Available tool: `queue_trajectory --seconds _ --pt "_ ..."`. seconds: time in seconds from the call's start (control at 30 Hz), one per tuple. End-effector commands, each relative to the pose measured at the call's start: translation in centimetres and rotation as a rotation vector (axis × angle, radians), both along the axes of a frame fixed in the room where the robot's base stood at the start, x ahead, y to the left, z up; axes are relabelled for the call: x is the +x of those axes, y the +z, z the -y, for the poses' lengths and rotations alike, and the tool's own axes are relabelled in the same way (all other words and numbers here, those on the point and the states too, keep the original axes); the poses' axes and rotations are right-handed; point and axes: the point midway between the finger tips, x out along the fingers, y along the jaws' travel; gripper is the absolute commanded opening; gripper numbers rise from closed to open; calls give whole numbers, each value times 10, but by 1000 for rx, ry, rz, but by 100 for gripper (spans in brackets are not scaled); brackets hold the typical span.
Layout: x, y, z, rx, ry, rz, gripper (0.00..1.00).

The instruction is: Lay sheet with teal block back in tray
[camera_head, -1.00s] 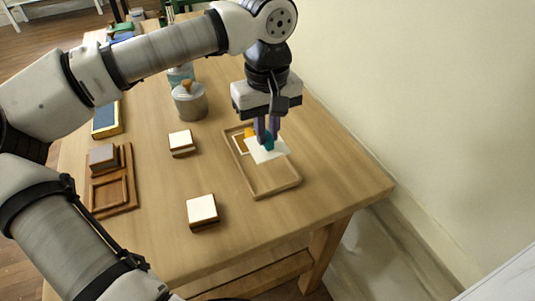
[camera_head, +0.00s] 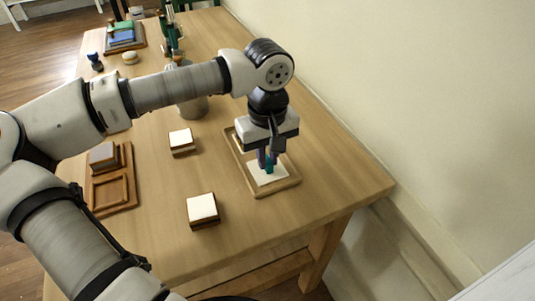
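The wooden tray (camera_head: 288,186) is a shallow rectangle near the table's right edge. The white sheet (camera_head: 279,176) lies inside the tray, in its near part. The teal block (camera_head: 269,168) stands on the sheet. My gripper (camera_head: 267,160) points down over the tray with its purple-tinted fingers at the block; they look closed around it.
Two white-topped wooden blocks stand left of the tray, one farther (camera_head: 181,139) and one nearer (camera_head: 202,207). A wooden holder with a grey block (camera_head: 103,153) is at the left. A metal canister (camera_head: 193,107) is partly behind my arm. The table (camera_head: 250,218) in front of the tray is clear.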

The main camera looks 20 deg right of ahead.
Motion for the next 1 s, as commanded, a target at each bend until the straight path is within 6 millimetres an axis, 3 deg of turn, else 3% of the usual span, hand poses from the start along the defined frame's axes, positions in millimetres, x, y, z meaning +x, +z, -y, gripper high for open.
queue_trajectory --seconds 0.03,0.17,0.57,1.0 --pt "0 0 0 0 0 0 20" --pt "0 0 0 0 0 0 35" --pt "0 8 0 -1 1 1 35" --pt "0 96 0 -2 1 1 35"
